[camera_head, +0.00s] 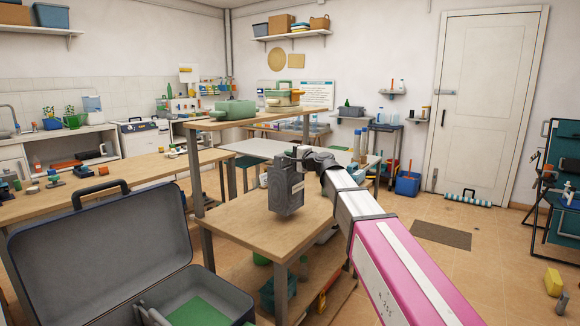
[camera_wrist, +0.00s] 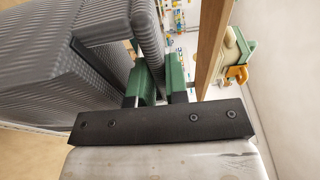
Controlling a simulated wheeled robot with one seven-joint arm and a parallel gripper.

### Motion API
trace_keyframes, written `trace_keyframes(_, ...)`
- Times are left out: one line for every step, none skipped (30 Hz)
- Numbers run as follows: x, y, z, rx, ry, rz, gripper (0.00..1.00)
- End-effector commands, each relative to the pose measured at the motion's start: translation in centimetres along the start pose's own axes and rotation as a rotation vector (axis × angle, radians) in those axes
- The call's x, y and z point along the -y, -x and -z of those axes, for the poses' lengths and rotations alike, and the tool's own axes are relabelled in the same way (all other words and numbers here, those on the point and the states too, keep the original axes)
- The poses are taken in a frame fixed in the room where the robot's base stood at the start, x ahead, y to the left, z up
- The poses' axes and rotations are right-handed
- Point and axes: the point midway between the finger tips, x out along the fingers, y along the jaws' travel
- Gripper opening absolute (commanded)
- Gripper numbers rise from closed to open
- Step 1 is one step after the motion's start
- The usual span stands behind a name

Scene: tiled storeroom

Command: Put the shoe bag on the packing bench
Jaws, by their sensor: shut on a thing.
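In the wrist view, my gripper's green fingers (camera_wrist: 162,84) are shut on the bag's handle, and the ribbed bag body (camera_wrist: 55,75) fills the left side. A wooden bench (camera_head: 235,225), which may be the packing bench, lies under and around the bag in the head view. I cannot tell whether the bag's bottom touches its top. My arm hides the bench's right part.
An open grey suitcase (camera_head: 105,250) stands at the front left. A raised wooden shelf (camera_head: 205,121) at the bench's back carries a green case (camera_head: 235,109). A long wooden table (camera_head: 120,179) with small items is at left. The visible bench top is clear around the bag.

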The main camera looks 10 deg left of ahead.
Motion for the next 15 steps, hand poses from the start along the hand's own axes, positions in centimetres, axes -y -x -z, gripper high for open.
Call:
trace_keyframes(-0.4,0.0,0.0,0.0,-0.001,0.0,0.0)
trace_keyframes(-0.7,0.0,0.0,0.0,-0.001,-0.001,0.0)
trace_keyframes(-1.1,0.0,0.0,-0.001,-0.001,-0.001,0.0)
trace_keyframes(-1.5,0.0,0.0,-0.001,-0.002,0.0,0.0)
trace_keyframes(-1.9,0.1,0.0,-0.001,-0.002,0.0,0.0)
trace_keyframes(-2.5,0.0,0.0,-0.001,-0.002,-0.001,0.0)
trace_keyframes(-2.9,0.0,0.0,-0.001,-0.002,-0.001,0.0)
trace_keyframes(-3.2,0.0,0.0,-0.001,-0.002,-0.001,0.0)
trace_keyframes(-3.5,0.0,0.0,-0.001,-0.002,0.0,0.0)
trace_keyframes(-3.6,0.0,0.0,-0.001,-0.001,0.0,0.0)
trace_keyframes(-3.7,0.0,0.0,-0.001,-0.001,0.001,0.0)
trace_keyframes(-3.7,0.0,0.0,-0.001,-0.001,0.001,0.0)
trace_keyframes(-3.7,0.0,0.0,-0.001,-0.001,0.001,0.0)
trace_keyframes(-3.7,0.0,0.0,-0.001,0.0,0.001,0.0)
trace_keyframes(-3.7,0.0,0.0,-0.001,0.0,0.001,0.0)
